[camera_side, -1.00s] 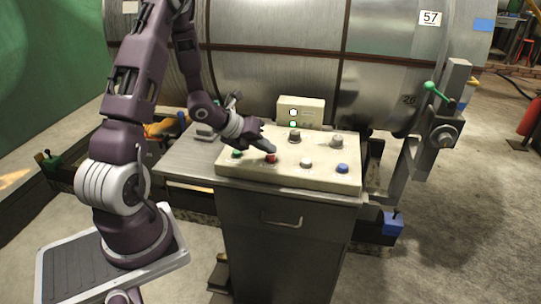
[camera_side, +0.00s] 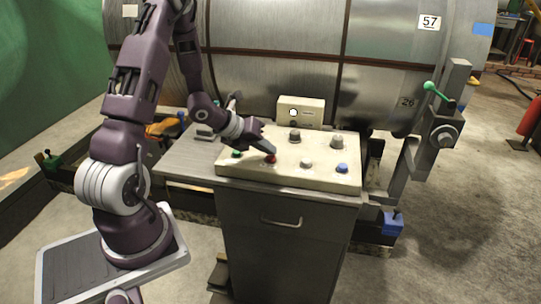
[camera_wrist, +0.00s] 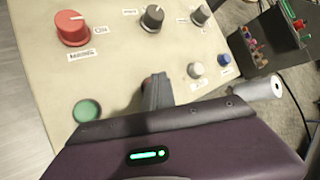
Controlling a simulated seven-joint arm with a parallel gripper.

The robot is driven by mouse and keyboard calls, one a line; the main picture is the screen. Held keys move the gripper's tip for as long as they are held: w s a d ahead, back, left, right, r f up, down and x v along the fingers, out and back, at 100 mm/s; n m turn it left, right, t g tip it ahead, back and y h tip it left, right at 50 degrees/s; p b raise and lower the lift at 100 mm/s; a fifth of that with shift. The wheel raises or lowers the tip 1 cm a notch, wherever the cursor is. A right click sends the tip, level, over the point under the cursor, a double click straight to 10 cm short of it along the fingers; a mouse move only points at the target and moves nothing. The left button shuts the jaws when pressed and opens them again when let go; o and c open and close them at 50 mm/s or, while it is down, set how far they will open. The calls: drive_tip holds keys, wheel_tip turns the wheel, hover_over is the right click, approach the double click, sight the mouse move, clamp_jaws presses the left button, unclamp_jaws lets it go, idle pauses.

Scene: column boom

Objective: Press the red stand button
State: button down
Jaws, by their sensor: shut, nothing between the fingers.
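The red button (camera_side: 271,159) is in the front row of the cream control panel (camera_side: 225,170). My gripper (camera_side: 271,151) is shut and empty, with its fingertips right at the red button's upper edge in the side view. I cannot tell whether they touch it. In the wrist view my gripper (camera_wrist: 157,92) points at the panel (camera_wrist: 120,70) between the green button (camera_wrist: 87,110) and the grey button (camera_wrist: 195,70). A larger red knob (camera_wrist: 72,27) sits in the back row in the wrist view.
Two dark knobs (camera_side: 295,135) (camera_side: 337,142) stand behind the button row. The blue button (camera_side: 342,168) is at the right end. A small box (camera_side: 315,105) with a white lamp stands behind the panel, before a large metal drum (camera_side: 270,70).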

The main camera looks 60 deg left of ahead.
sight(267, 157)
drive_tip(key=shift+r, duration=0.7)
drive_tip(key=shift+r, duration=2.5)
